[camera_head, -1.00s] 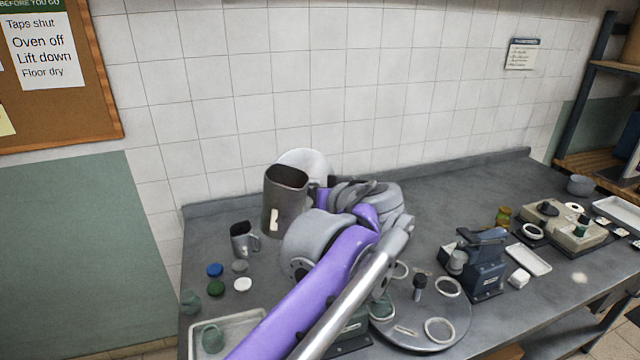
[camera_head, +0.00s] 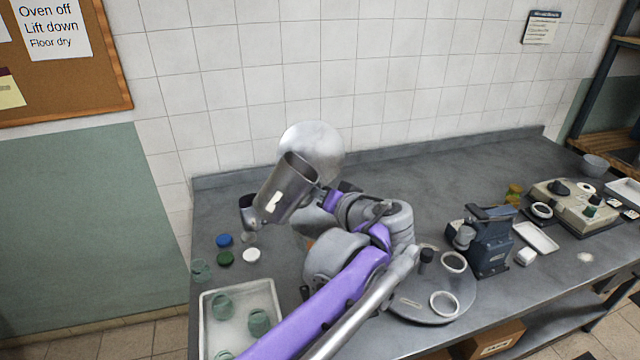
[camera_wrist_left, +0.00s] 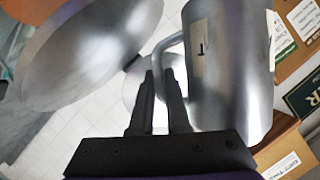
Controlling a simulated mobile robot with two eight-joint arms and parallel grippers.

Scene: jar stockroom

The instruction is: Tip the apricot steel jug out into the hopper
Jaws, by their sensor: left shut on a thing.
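The large steel jug (camera_head: 285,196), with a small pale label on its side, is held in the air over the back left of the bench. It is tilted, its mouth leaning up and to the right in the head view. My left gripper (camera_head: 326,197) is shut on its handle; the fingers (camera_wrist_left: 165,80) and the jug (camera_wrist_left: 230,70) show in the left wrist view. A big round silver bowl shape, likely the hopper (camera_head: 312,143), is just behind the jug's mouth; it also shows in the left wrist view (camera_wrist_left: 85,45). The jug's contents are not visible. My right gripper is out of view.
A smaller steel jug (camera_head: 247,206) stands below the held jug, partly hidden. Several coloured lids and a white tray (camera_head: 206,325) of green jars are at the left. A round turntable (camera_head: 460,300) and a blue press (camera_head: 487,245) stand right of my arm.

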